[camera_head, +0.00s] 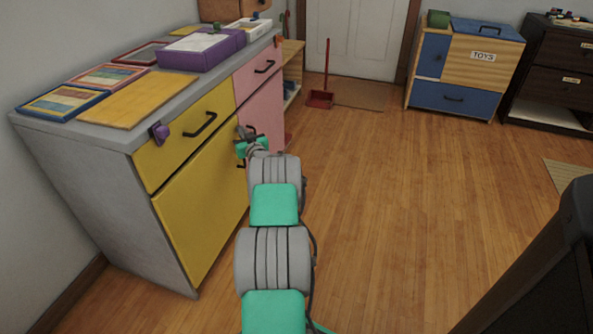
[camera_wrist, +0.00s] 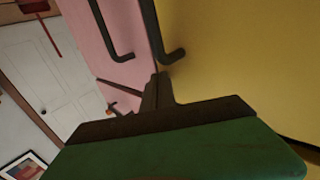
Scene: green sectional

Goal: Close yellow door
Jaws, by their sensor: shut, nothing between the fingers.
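The yellow door (camera_head: 203,215) is the lower front of the grey cabinet, below a yellow drawer (camera_head: 190,138). It looks about flush with the cabinet front, but a small gap cannot be ruled out. My gripper (camera_head: 246,134) is near the door's upper right edge and hides part of it. In the wrist view the yellow door (camera_wrist: 235,55) fills the right side, with its black handle (camera_wrist: 153,35) near the edge by the pink door (camera_wrist: 88,28). My gripper (camera_wrist: 161,88) is shut and empty, just below the handle. Whether it touches the door cannot be told.
The pink door (camera_head: 262,115) adjoins on the right. A purple thing (camera_head: 160,132) hangs at the cabinet's top edge. A red dustpan (camera_head: 321,98) stands by the white room door (camera_head: 357,35). The wooden floor (camera_head: 400,190) to the right is clear.

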